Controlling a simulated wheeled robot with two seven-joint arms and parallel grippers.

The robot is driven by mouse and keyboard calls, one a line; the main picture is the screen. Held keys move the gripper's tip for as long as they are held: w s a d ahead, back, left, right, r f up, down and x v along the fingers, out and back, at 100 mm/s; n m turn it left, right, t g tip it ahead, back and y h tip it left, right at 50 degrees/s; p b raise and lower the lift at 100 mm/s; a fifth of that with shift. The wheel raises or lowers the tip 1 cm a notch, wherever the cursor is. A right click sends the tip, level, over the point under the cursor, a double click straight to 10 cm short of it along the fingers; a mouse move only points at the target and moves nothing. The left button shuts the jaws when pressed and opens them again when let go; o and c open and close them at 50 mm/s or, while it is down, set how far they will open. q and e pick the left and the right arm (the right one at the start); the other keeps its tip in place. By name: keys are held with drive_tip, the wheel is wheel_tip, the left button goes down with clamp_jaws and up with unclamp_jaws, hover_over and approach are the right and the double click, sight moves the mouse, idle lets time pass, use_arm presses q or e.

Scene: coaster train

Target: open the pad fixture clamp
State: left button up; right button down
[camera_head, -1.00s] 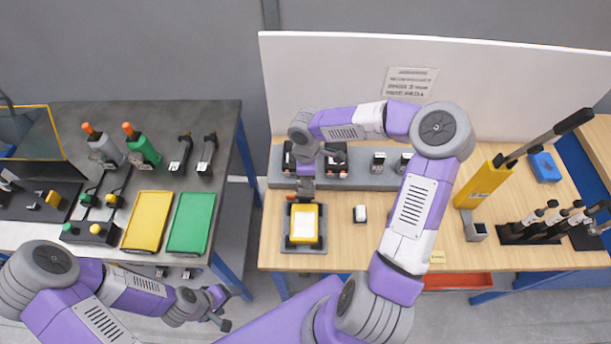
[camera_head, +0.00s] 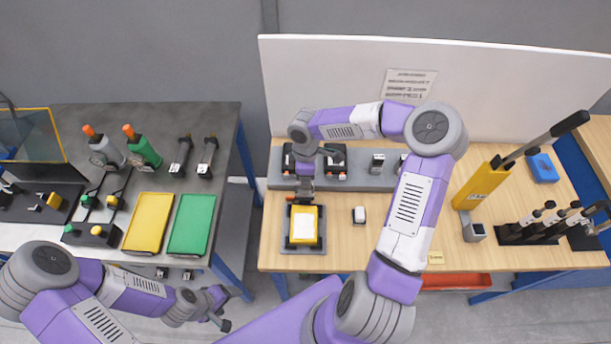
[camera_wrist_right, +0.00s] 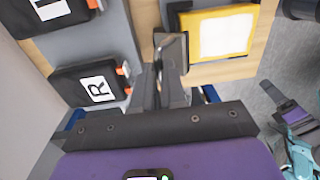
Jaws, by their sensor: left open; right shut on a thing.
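The pad fixture (camera_head: 287,246) is a grey tray on the wooden table, holding a yellow block with a white pad (camera_head: 304,224). The yellow block and pad also show at the top of the right wrist view (camera_wrist_right: 226,34). My right gripper (camera_head: 305,190) comes down at the fixture's back edge. In the right wrist view its fingers (camera_wrist_right: 167,85) are shut on the dark clamp lever (camera_wrist_right: 172,45) beside the yellow block; the fingers and wrist hide most of the clamp. My left gripper (camera_head: 222,310) is open and empty, low in front of the grey table.
Behind the fixture is a grey rail with black units; one marked R (camera_wrist_right: 95,88) is close to my right gripper. A small white-topped block (camera_head: 359,214) stands right of the fixture. A yellow lever press (camera_head: 482,186) stands further right. Yellow (camera_head: 149,222) and green (camera_head: 192,225) trays lie on the left table.

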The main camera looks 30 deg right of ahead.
drive_tip(key=w+g+y+p, duration=0.1)
drive_tip(key=w+d+g+y+p, duration=0.1)
drive_tip(key=g, duration=0.1)
drive_tip(key=w+f+g+p, duration=0.1)
drive_tip(key=shift+w+d+y, duration=0.1)
drive_tip(key=shift+d+y, duration=0.25)
drive_tip(key=shift+y, duration=0.05)
drive_tip(key=shift+w+d+f+g+y+b, duration=0.15)
drive_tip(key=shift+w+f+g+y+b, duration=0.15)
drive_tip(key=shift+g+b, duration=0.3)
drive_tip(key=shift+w+d+f+g+y+b, duration=0.15)
drive_tip(key=shift+g+y+b, duration=0.15)
drive_tip(key=shift+g+b, duration=0.25)
drive_tip(key=c, duration=1.2)
unclamp_jaws()
drive_tip(key=shift+r, duration=0.1)
